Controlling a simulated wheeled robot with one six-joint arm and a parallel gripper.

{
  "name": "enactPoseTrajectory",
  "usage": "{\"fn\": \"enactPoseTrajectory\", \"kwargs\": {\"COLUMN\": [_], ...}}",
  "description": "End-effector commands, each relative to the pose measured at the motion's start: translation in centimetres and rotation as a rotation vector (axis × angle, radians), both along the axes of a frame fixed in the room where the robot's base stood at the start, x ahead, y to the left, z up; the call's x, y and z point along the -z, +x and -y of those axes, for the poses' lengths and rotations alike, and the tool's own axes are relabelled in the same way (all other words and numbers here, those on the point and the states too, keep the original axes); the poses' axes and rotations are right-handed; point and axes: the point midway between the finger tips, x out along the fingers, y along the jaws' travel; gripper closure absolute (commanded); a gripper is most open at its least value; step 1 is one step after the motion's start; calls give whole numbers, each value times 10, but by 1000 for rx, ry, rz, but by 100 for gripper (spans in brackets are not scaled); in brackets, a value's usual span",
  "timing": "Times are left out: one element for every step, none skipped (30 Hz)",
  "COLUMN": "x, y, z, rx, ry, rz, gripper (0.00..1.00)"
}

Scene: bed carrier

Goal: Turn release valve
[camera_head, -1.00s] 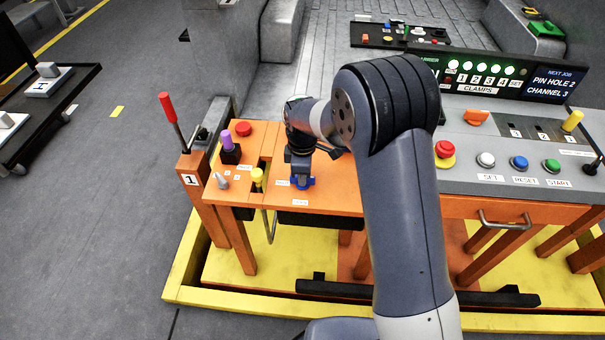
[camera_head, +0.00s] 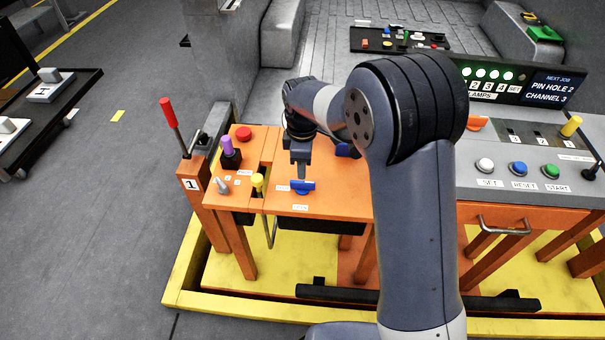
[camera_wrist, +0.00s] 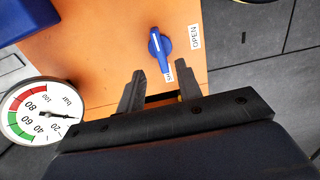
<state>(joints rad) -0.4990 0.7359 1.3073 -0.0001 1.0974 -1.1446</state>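The release valve's blue handle (camera_head: 302,186) is on the front part of the orange bench, between small white labels. In the wrist view the handle (camera_wrist: 159,48) is a blue lever on a round hub, with an "OPEN" label (camera_wrist: 195,37) to its right. Its narrow end partly covers another label, which I cannot read in full. My gripper (camera_head: 300,172) is just above and behind the handle in the head view. In the wrist view my gripper (camera_wrist: 161,80) is open, its two fingers apart and empty, with the handle's narrow end ahead between them.
A round pressure gauge (camera_wrist: 42,112) is left of my fingers, its needle near 20. A yellow knob (camera_head: 257,182), a purple knob (camera_head: 227,146) and a red button (camera_head: 243,133) stand left of the valve. The grey button panel (camera_head: 510,205) is to the right.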

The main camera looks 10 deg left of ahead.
Motion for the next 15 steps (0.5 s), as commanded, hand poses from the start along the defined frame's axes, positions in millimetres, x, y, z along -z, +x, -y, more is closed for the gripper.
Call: {"fn": "enactPoseTrajectory", "kwargs": {"x": [-12, -17, -23, -27, -30, -34, -36, -38, -40, -41, -42, -42, -42, -42, -42], "y": [1, 1, 1, 0, 0, 0, 0, 0, 0, 0, 0, 0, 0, 0, 0], "z": [0, 0, 0, 0, 0, 0, 0, 0, 0, 0, 0, 0, 0, 0, 0], "rx": [0, 0, 0, 0, 0, 0, 0, 0, 0, 0, 0, 0, 0, 0, 0], "ry": [1, 2, 1, 1, 1, 1, 0, 0, 0, 0, 0, 0, 0, 0, 0], "rz": [3, 4, 3, 3, 3, 1, 0, 0, 1, 1, 1, 0, 0, 0, 0], "gripper": [66, 66, 66, 66, 66, 66, 66, 66, 66, 66, 66, 66, 66, 66, 66]}}
